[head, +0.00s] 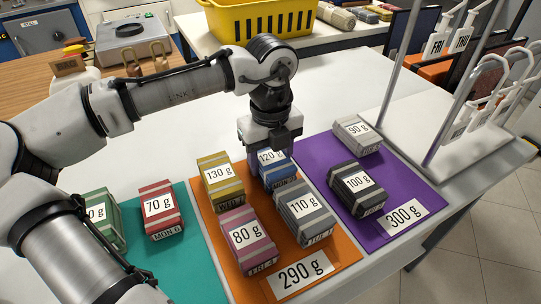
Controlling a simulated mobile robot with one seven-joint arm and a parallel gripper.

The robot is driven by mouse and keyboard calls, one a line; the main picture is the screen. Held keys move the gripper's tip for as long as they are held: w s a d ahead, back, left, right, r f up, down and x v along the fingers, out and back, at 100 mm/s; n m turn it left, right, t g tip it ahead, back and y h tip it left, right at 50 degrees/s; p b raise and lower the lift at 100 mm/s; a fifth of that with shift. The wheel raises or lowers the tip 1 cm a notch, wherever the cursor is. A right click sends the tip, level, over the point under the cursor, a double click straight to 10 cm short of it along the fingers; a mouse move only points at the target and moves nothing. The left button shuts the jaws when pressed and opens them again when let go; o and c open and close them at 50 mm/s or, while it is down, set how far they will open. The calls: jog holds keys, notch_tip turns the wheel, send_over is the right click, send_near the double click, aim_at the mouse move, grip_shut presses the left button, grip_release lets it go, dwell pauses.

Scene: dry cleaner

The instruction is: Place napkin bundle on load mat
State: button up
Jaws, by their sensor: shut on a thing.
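My gripper (266,151) points down at the far part of the orange mat marked 290 g (345,257). It is shut on a blue bundle marked 120 g (281,175), partly hidden by the fingers. I cannot tell whether this bundle touches the mat. A yellow 130 g bundle (220,191), a pink 80 g bundle (247,256) and a grey 110 g bundle (311,229) lie on the orange mat. The purple mat marked 300 g (427,190) holds a light grey 90 g bundle (343,141) and a black 100 g bundle (372,203).
A teal mat (182,265) at left holds a red 70 g bundle (160,220) and a green bundle (109,226), partly hidden by my arm. A metal rack (485,135) stands right. A yellow basket (262,20) is behind. White table is clear beyond the mats.

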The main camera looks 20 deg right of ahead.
aim_at(270, 156)
jog(key=o, duration=1)
jog(key=shift+o, duration=0.2)
notch_tip(270, 156, up, 12)
jog(key=p, duration=0.1)
jog(key=shift+r, duration=0.1)
